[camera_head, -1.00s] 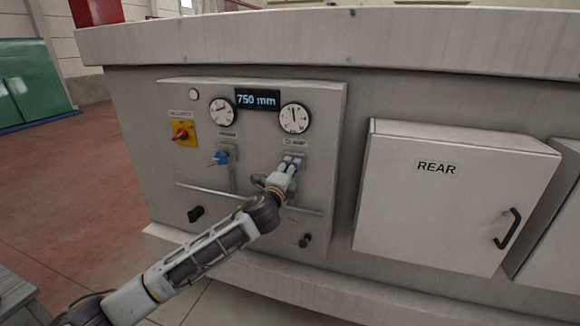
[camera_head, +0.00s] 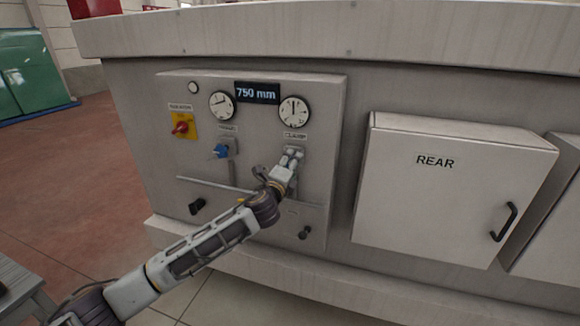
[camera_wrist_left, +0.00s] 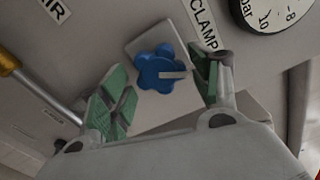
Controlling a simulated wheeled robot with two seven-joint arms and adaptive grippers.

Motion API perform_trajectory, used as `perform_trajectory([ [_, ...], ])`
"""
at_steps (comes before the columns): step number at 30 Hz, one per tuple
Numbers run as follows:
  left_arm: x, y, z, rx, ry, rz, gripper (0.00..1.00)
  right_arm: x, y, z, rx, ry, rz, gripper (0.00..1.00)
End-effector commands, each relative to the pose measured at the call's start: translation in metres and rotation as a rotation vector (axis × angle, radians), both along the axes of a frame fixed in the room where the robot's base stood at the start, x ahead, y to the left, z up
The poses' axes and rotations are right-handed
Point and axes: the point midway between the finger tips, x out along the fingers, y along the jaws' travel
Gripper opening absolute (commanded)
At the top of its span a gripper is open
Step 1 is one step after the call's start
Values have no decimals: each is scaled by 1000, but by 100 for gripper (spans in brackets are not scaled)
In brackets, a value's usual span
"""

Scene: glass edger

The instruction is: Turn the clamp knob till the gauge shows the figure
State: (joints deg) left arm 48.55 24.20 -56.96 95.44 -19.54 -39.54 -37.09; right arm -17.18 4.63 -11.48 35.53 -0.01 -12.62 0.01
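The clamp knob (camera_wrist_left: 160,70) is blue and lobed with a pale pointer bar, on a light plate under the CLAMP label (camera_wrist_left: 205,22). My left gripper (camera_wrist_left: 160,88) is open, its green-padded fingers on either side of the knob. A gap shows at the left finger; the right finger is close to the knob, and I cannot tell if it touches. In the head view my left gripper (camera_head: 291,158) hides the knob. The clamp gauge (camera_head: 293,111) above it has its needle near straight up. Only part of this gauge (camera_wrist_left: 270,14) shows in the wrist view. My right gripper is not in view.
The panel (camera_head: 262,200) also has a second gauge (camera_head: 221,105), a 750 mm display (camera_head: 257,93), another blue knob (camera_head: 220,152) and a red-yellow switch (camera_head: 182,125). Black knobs sit low on the panel. A REAR door box (camera_head: 440,200) juts out at right.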

Motion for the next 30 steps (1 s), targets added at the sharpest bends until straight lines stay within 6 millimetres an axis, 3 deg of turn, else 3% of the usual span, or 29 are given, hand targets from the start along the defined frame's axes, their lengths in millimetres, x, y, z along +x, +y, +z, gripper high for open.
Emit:
perform_trajectory([
  [17,-5,2,1,-1,-1,1,70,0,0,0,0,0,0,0],
  [30,-37,13,1,0,-1,1,70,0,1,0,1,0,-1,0],
])
